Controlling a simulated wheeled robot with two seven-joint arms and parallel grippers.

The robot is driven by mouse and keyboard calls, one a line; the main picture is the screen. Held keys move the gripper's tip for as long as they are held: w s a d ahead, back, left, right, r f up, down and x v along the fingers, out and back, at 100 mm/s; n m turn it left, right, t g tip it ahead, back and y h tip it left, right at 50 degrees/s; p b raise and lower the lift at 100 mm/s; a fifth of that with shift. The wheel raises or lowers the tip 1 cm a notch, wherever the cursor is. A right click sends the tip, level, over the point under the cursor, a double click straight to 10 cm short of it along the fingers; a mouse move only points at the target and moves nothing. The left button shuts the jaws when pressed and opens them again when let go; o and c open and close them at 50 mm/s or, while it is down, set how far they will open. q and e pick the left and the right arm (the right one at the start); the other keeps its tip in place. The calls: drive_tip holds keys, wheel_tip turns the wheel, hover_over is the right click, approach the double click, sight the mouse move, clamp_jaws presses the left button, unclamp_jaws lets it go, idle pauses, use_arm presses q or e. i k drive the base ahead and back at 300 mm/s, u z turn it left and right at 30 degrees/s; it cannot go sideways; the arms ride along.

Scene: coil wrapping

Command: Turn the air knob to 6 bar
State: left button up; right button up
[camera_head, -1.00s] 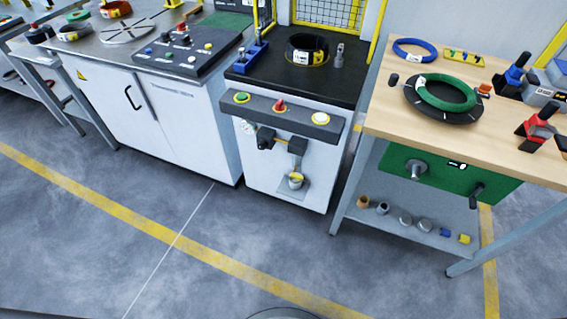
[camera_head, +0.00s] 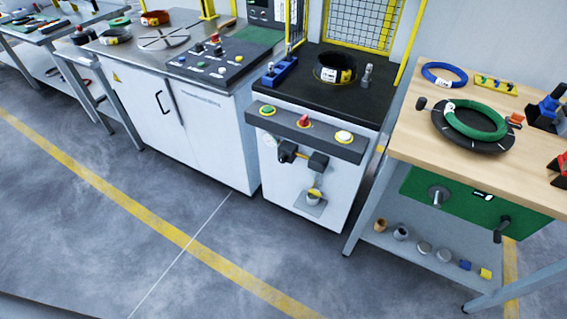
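The white machine cabinet (camera_head: 300,190) with a black top stands in the middle of the view. On its front, below a grey button bar (camera_head: 335,146), is a dark air fitting (camera_head: 288,151) with a block (camera_head: 318,161) to its right. A small pale round gauge (camera_head: 270,140) sits at its left; its reading is too small to make out. A knob-like part with a yellow band (camera_head: 315,194) is mounted lower on a grey plate. I cannot tell which part is the air knob or its setting. Neither gripper is in view.
A wooden workbench (camera_head: 420,140) with a green coil (camera_head: 475,119) stands at right, with a green panel (camera_head: 465,203) below its top. A white cabinet (camera_head: 205,130) with a control panel stands at left. The floor (camera_head: 130,230) in front is clear.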

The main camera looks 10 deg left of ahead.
sight(282, 158)
drive_tip(key=z, duration=2.25)
drive_tip(key=k, duration=0.6)
drive_tip(key=u, duration=0.9)
